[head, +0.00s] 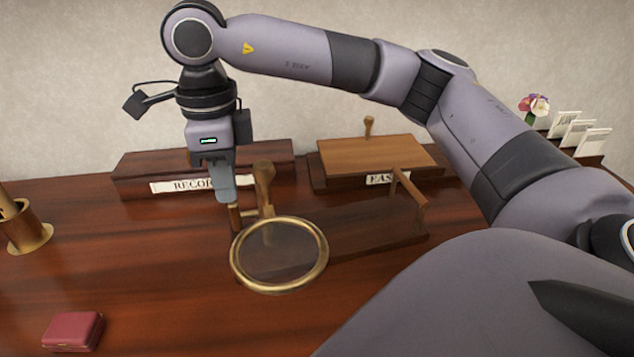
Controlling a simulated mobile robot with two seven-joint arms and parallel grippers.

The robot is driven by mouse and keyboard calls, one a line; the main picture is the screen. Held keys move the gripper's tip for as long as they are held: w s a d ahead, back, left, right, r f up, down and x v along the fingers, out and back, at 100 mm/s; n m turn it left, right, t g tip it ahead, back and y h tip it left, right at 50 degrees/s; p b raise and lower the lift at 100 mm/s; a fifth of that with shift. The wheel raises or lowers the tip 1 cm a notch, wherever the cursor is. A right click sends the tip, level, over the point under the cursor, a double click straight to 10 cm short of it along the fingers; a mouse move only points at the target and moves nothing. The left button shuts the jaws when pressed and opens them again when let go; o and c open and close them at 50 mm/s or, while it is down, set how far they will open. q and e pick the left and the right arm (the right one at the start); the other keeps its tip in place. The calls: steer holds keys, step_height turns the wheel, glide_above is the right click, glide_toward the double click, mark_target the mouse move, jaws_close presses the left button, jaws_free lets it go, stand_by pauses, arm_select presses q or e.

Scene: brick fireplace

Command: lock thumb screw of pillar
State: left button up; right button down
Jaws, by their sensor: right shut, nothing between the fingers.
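A brass-rimmed round lens (278,289) is in the middle of the head view, tilted over the table. Behind it stands a short wooden pillar (264,182) with a rounded top. A small upright wooden-brown peg (235,217) shows just left of the pillar, and I cannot tell for certain whether it is the thumb screw. My right gripper (226,198) points down with its fingers shut and empty. Its tips are just left of the pillar and close above the peg; I cannot tell whether they touch. My left gripper is not in view.
Behind are a "RECOR…" box (140,173) and an "EAS…" box (330,178) with a wooden lid (375,153). A dark board (370,235) lies right of the lens. A brass cup (28,238) and red case (72,331) stand left.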

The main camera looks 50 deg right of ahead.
steer(key=shift+r, duration=0.1)
step_height(320, 180, up, 7)
steer(key=p, duration=0.5)
stand_by(0.5)
step_height(320, 180, up, 7)
steer(key=p, duration=0.1)
stand_by(0.3)
